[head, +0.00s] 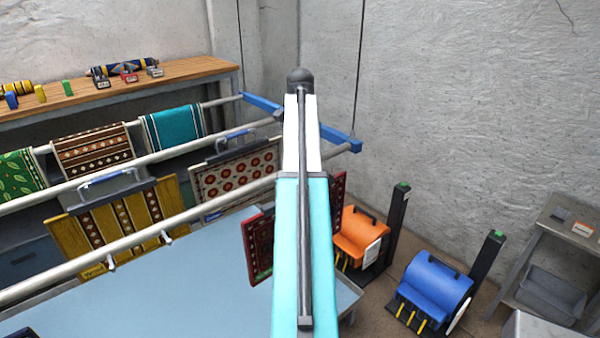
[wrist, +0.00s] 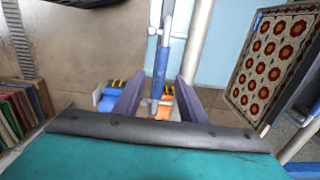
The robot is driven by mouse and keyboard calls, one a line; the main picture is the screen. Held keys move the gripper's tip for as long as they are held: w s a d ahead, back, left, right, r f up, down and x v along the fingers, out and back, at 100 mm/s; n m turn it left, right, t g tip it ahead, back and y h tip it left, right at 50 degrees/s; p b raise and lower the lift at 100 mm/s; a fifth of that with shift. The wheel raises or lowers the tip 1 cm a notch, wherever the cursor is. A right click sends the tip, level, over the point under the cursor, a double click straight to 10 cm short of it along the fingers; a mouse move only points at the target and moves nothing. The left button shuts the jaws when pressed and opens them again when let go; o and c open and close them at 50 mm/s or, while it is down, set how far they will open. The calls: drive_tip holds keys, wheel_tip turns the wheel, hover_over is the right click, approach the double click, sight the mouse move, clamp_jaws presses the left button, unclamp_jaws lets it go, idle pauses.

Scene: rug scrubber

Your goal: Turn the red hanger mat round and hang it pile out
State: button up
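In the head view a dark red-bordered mat (head: 259,245) hangs below the front rail, left of my arm. Another dark red patterned piece (head: 338,190) shows right of my arm; my arm hides what lies between, so I cannot tell whether they are one mat. A blue bar and grey rods lie beyond the fingers. My gripper is hidden in the head view. I cannot make out the red-bordered mat in the wrist view.
A cream mat with red flowers (head: 235,177) and a yellow mat (head: 84,229) hang at left. An orange machine (head: 360,233) and a blue machine (head: 437,284) stand on the floor at right. A blue rack end bar (head: 342,136) is near the wall.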

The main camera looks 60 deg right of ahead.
wheel_tip(320, 180, up, 4)
drive_tip(key=shift+f+b, duration=0.1)
drive_tip(key=shift+b, duration=0.45)
drive_tip(key=shift+r+p, duration=0.7)
drive_tip(key=shift+r, duration=1)
drive_tip(key=shift+s, duration=0.1)
